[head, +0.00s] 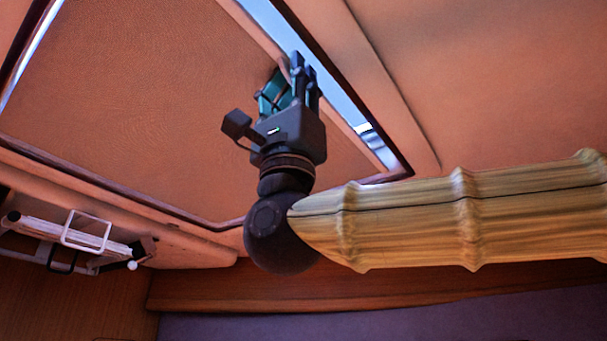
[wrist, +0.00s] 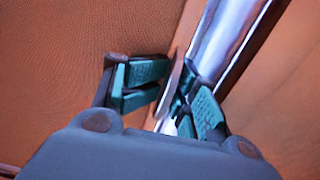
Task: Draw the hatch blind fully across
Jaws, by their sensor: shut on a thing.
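The hatch blind (head: 150,110) is a tan, finely textured sheet overhead that covers most of the hatch. It also fills the left of the wrist view (wrist: 60,60). A bright strip of open hatch (head: 347,100) shows between the blind's right edge and the dark hatch frame (head: 395,150). It also shows in the wrist view (wrist: 222,42). My gripper (head: 286,78) is at the blind's right edge. In the wrist view its teal-padded fingers (wrist: 175,88) are closed around a thin tab (wrist: 173,80) at that edge. The fingers partly hide the tab.
A narrow bright strip (head: 32,55) shows at the hatch's upper left. A rack with a pale bundle and white strap (head: 88,232) is mounted at the lower left. A plain tan ceiling panel (head: 510,70) lies right of the hatch. A wooden ledge (head: 200,291) runs below.

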